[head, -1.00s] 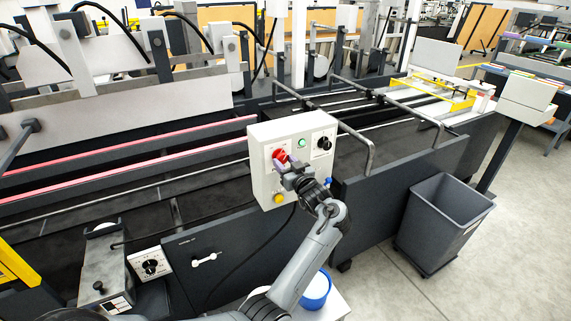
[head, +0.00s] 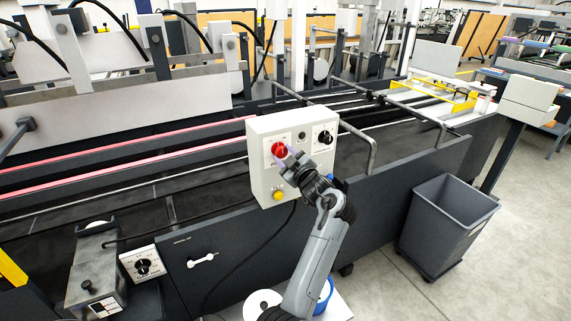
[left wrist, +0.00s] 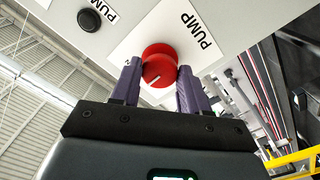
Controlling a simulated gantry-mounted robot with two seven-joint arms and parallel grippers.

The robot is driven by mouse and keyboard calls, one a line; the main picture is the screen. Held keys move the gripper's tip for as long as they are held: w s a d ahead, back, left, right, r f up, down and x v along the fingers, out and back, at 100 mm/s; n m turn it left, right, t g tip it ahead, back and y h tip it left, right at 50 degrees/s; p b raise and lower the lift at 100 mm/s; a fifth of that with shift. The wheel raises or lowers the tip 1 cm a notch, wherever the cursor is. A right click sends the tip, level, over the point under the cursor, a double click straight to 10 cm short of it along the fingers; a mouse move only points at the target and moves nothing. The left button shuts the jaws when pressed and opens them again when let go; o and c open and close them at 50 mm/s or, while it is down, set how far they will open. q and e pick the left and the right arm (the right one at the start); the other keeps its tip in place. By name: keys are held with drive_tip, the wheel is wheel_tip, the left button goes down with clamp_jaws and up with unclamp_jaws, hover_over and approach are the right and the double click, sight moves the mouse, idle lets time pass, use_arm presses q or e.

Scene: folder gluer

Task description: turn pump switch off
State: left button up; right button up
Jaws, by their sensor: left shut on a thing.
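The pump switch is a round red knob (head: 279,149) on the front of a light grey control box (head: 262,184). My left gripper (head: 287,156) is at the knob from the lower right. Its two purple fingers (left wrist: 159,84) stand on either side of the knob and are shut on it. A lamp (head: 302,136) right of the knob is dark. My right gripper is not in view.
The box also carries a black dial (head: 324,137) and a yellow button (head: 278,195). A grey bin (head: 446,218) stands on the floor to the right. A bent rail (head: 366,150) rises close beside the box. Open floor lies at the lower right.

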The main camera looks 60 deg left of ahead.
use_arm(q)
drive_tip(key=n+b, duration=0.3)
drive_tip(key=n, duration=0.1)
drive_tip(key=shift+f, duration=0.15)
drive_tip(key=shift+n+b, duration=0.95)
drive_tip(key=shift+n, duration=0.05)
drive_tip(key=shift+r+n, duration=0.2)
drive_tip(key=shift+n, duration=0.1)
drive_tip(key=o, duration=1)
drive_tip(key=shift+o, duration=0.2)
